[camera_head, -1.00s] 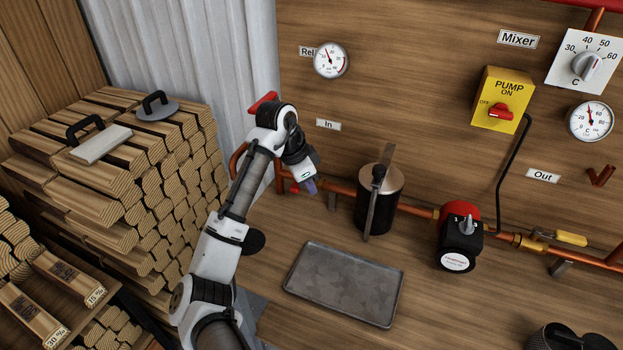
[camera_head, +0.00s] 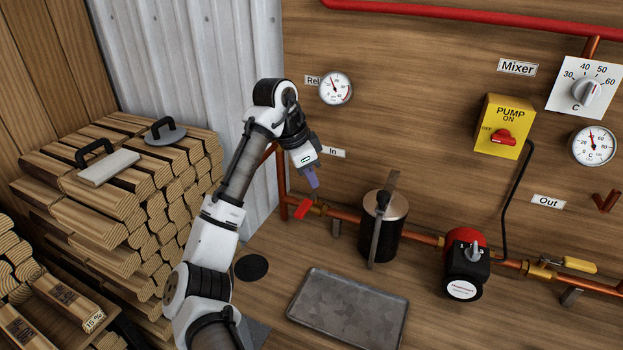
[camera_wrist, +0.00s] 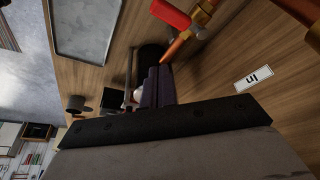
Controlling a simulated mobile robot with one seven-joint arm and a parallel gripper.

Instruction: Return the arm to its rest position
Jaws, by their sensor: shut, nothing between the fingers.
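My gripper (camera_head: 313,181) is at the end of my raised arm, in front of the wooden wall and just below the "In" label (camera_head: 333,152). It points down and is empty, with its fingers together. In the wrist view the closed fingers (camera_wrist: 158,88) show at the middle. The red valve handle (camera_head: 302,210) on the copper pipe lies just below the fingertips in the head view. It also shows in the wrist view (camera_wrist: 170,13), apart from the fingers.
A black canister with a metal lid (camera_head: 382,228) and a red and black pump (camera_head: 464,262) stand to the right. A grey metal tray (camera_head: 345,308) lies below. Stacked firewood (camera_head: 140,190) fills the left. The wall holds gauges and a yellow pump switch box (camera_head: 503,127).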

